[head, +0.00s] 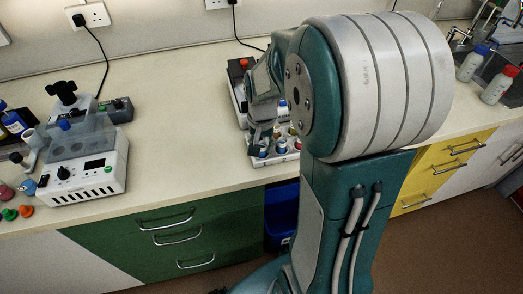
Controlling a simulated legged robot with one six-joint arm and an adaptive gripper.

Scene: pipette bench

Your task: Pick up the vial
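Several small vials with coloured caps stand in a white rack (286,160) near the front edge of the bench, just left of my upright arm. One blue-capped vial (263,152) is at the rack's front left, and another blue-topped vial (281,147) is beside it. I cannot tell which one is the task's vial. My wrist end (263,108) hangs above and behind the rack's left part. The fingers are too small and too hidden by my own arm to make out, and no held vial can be seen. The rack's right end is partly covered by my arm.
A white and grey device (85,178) with a black knob stands on the bench at left, with bottles and coloured caps beside it. Another device with a red knob (244,64) is behind my wrist. White bottles (496,86) stand far right by the sink. Bench between is clear.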

